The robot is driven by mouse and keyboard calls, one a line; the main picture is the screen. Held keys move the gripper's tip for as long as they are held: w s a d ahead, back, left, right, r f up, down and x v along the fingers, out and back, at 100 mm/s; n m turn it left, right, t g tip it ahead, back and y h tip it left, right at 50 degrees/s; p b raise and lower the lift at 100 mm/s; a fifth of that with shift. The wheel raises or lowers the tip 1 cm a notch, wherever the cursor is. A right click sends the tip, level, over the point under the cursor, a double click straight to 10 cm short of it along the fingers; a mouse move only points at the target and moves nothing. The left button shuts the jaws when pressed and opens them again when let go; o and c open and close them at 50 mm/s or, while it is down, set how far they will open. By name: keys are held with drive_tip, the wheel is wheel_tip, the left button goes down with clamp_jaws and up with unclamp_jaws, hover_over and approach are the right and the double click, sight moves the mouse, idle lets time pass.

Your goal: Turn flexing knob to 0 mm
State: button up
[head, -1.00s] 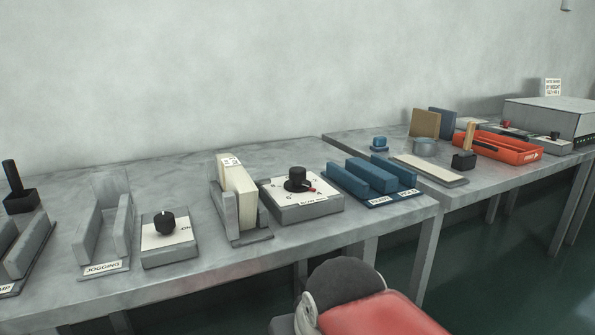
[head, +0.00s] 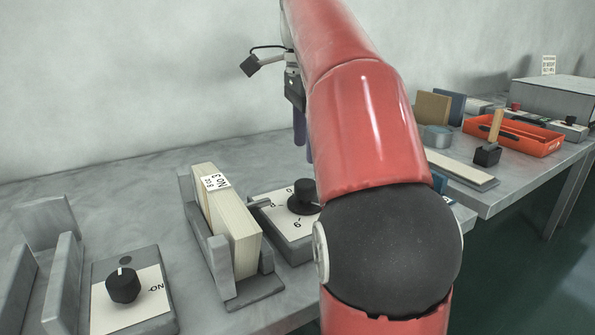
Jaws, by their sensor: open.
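The flexing knob (head: 304,194) is a black dial on a grey box with a white scale plate (head: 283,217) marked with digits, among them a 6. My arm covers the box's right side, and I cannot see the knob's pointer. My gripper (head: 304,148) points down above and slightly behind the knob, apart from it. Two dark fingers show, the right one partly hidden by my red arm; they are open and empty.
A grey holder (head: 219,262) with cream slabs (head: 226,222) stands just left of the knob box. Further left is an ON knob (head: 123,286) and a grey rack (head: 48,262).

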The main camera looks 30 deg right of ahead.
sight(306, 183)
wheel_tip(306, 183, down, 7)
drive_tip(key=shift+s+f+b, duration=0.1)
drive_tip(key=shift+b, duration=1.1)
drive_tip(key=shift+c, duration=0.3)
drive_tip(key=c, duration=0.9)
drive_tip(key=shift+c, duration=0.2)
drive_tip(key=shift+n+p, duration=0.3)
drive_tip(key=shift+p, duration=0.05)
